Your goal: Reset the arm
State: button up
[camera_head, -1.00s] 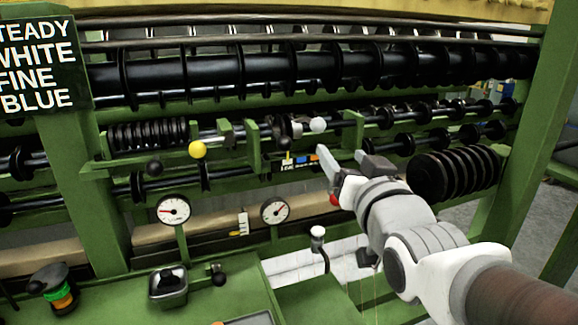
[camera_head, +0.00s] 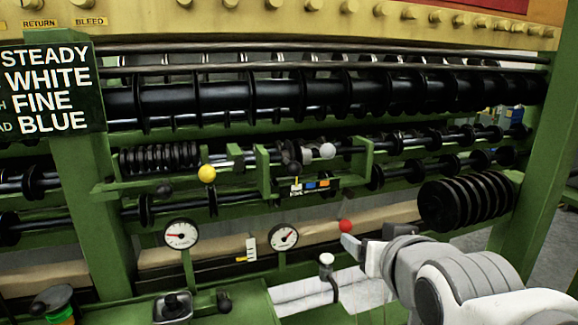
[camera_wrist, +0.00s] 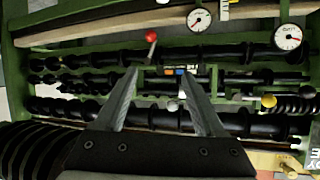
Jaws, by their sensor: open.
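My gripper (camera_head: 368,243) is at the lower right of the head view, in front of the green machine. Its fingers are apart and empty, as the wrist view (camera_wrist: 160,85) also shows. A red ball knob (camera_head: 345,226) shows just above the fingertips in the head view. In the wrist view the red knob (camera_wrist: 151,35) sits on a thin lever beyond the fingers. A small panel with blue and orange blocks (camera_head: 318,184) is on the machine above the gripper.
A yellow knob (camera_head: 207,173) and a white knob (camera_head: 327,151) stand out from the rails. Two dial gauges (camera_head: 181,234) (camera_head: 284,237) stand lower down. Black stacked discs (camera_head: 466,200) are close on the right. A green post (camera_head: 528,150) stands beyond them.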

jog(key=s+d+f+g, duration=0.1)
jog(key=s+f+g, duration=0.65)
jog(key=s, duration=0.35)
notch_tip(320, 180, up, 17)
jog(key=s+p, duration=0.1)
jog(key=p, duration=1.6)
jog(key=shift+n+h, duration=0.3)
jog(key=shift+n, duration=0.1)
